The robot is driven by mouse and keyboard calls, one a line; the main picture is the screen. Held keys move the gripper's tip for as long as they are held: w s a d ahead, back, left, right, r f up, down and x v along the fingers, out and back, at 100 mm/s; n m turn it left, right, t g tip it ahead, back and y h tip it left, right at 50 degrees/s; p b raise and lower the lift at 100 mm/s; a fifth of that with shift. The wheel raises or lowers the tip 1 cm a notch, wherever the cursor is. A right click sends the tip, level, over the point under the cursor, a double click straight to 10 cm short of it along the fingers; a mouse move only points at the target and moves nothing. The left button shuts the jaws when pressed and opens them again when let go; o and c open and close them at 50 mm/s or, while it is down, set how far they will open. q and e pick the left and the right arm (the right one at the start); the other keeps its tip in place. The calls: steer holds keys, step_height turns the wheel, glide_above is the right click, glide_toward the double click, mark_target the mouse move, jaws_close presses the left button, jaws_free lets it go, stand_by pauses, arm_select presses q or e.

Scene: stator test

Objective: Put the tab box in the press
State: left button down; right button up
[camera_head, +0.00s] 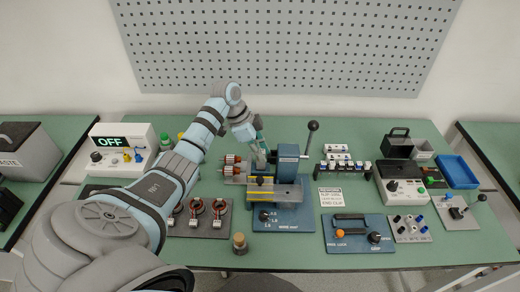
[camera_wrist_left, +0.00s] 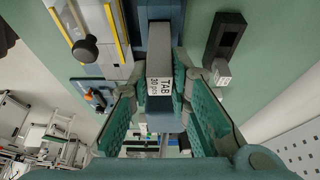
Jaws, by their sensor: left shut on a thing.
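The tab box (camera_wrist_left: 160,72) is a grey block with a white label reading TAB 30 pcs. My left gripper (camera_wrist_left: 163,98) is shut on it in the left wrist view, with a green finger on each side. In the head view my left gripper (camera_head: 261,158) points down just left of the blue press column (camera_head: 288,160). The box is mostly hidden there by the gripper. The press has a lever with a black ball and a grey bed with yellow stripes. I cannot tell whether the box touches the press. My right gripper is not in view.
Copper-wound parts (camera_head: 233,165) stand left of the press, with a tray of coils (camera_head: 200,218) in front. A white card (camera_head: 331,197) and a rack of small parts (camera_head: 338,165) are to the right. A small corked bottle (camera_head: 240,243) stands near the front edge.

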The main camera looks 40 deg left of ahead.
arm_select(q)
steer(key=shift+f, duration=0.35)
steer(key=shift+f, duration=0.75)
steer(key=shift+f+b, duration=0.55)
steer(key=shift+f, duration=0.3)
steer(key=c, duration=1.4)
jaws_free()
steer(key=shift+r, duration=0.15)
steer(key=v, duration=1.1)
steer(key=shift+s+a+r, duration=0.1)
steer(key=shift+r, duration=0.3)
